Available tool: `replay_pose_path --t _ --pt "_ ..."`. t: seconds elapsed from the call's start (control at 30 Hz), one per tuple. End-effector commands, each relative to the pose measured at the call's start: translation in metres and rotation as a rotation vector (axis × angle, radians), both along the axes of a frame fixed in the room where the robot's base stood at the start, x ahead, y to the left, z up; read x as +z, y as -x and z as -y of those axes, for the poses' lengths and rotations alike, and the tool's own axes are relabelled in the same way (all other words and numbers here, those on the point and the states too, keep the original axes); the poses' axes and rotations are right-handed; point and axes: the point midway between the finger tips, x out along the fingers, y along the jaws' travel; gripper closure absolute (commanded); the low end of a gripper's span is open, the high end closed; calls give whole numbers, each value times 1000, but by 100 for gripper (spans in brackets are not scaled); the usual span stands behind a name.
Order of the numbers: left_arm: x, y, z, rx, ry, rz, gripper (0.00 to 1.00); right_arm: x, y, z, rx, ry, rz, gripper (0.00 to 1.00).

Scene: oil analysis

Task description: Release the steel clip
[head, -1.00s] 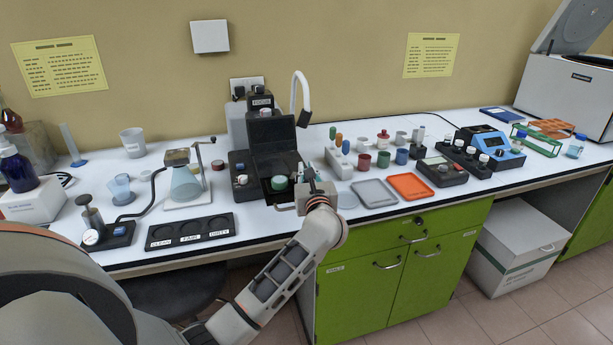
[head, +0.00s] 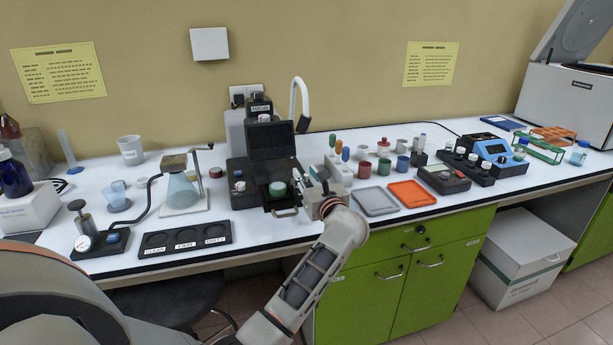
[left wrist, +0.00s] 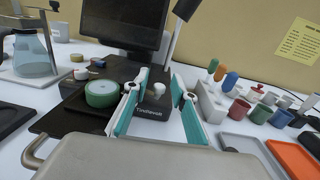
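I cannot make out a steel clip for certain in either view. That piece also shows at left in the left wrist view (left wrist: 102,93). My left gripper (head: 317,178) is at the instrument's right front. In the left wrist view its teal-padded fingers (left wrist: 161,78) are apart, with no object gripped. A small white knob (left wrist: 159,89) on the instrument shows beyond, between them. My right gripper is not in view.
A grey tray (head: 375,201) and an orange tray (head: 412,194) lie right of my left gripper. Several small coloured cups stand behind them. A flask (head: 182,190) on a stand and a black three-well holder (head: 185,239) are left of the instrument.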

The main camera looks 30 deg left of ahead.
Motion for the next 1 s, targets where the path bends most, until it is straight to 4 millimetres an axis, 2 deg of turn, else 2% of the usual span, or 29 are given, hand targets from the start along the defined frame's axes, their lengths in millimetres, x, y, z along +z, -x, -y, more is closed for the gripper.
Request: replay_pose_path --t 0.27,0.43,0.8,1.0 --pt "0 0 0 0 -1 1 73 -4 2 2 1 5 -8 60" --pt "-1 6 9 -2 1 0 73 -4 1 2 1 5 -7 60" --pt "-1 49 65 -2 4 0 73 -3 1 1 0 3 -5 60" --pt "-1 66 88 -1 2 -1 73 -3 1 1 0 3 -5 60"
